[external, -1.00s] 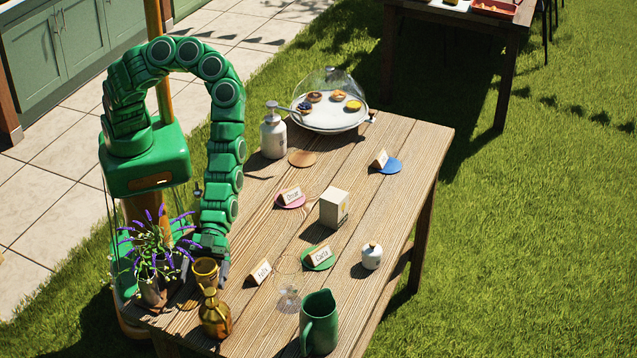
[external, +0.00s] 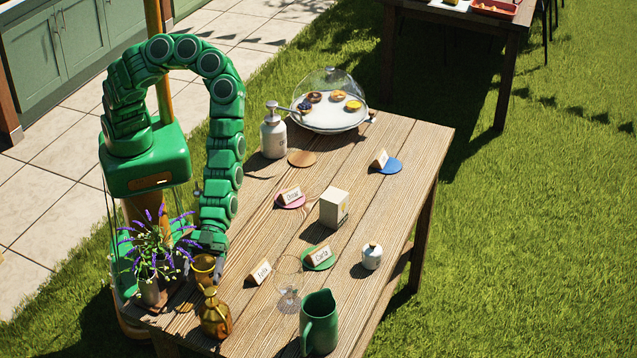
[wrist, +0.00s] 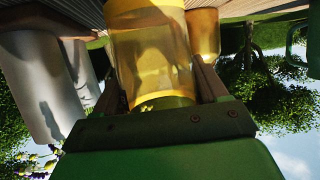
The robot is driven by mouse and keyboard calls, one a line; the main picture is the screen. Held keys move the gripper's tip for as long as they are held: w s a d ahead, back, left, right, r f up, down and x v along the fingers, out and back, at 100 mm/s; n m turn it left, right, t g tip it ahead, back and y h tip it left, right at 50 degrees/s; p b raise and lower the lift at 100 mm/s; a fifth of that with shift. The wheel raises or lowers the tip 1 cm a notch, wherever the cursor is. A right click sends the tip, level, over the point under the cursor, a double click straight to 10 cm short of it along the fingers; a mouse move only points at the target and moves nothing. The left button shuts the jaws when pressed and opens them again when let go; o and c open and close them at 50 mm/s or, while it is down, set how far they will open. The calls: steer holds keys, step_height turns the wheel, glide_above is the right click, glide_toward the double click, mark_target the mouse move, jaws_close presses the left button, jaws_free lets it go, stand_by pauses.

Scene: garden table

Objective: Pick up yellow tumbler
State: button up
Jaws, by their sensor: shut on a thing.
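The yellow tumbler (external: 204,268) is a see-through amber cup at the near left corner of the table, close beside the amber decanter (external: 214,318). My gripper (external: 213,264) reaches down to it from above, and its fingers are partly hidden in the external view. In the wrist view the tumbler (wrist: 150,55) fills the space between my two fingers, which are shut on its sides. Whether its base is clear of the table cannot be told.
A potted lavender (external: 152,262) stands just left of the tumbler. A clear glass (external: 289,278), a green jug (external: 319,322) and the Felix name card (external: 260,271) stand to the right. A white box (external: 334,208) and a soap bottle (external: 273,135) are farther back.

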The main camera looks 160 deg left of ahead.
step_height(320, 180, up, 9)
stand_by(0.5)
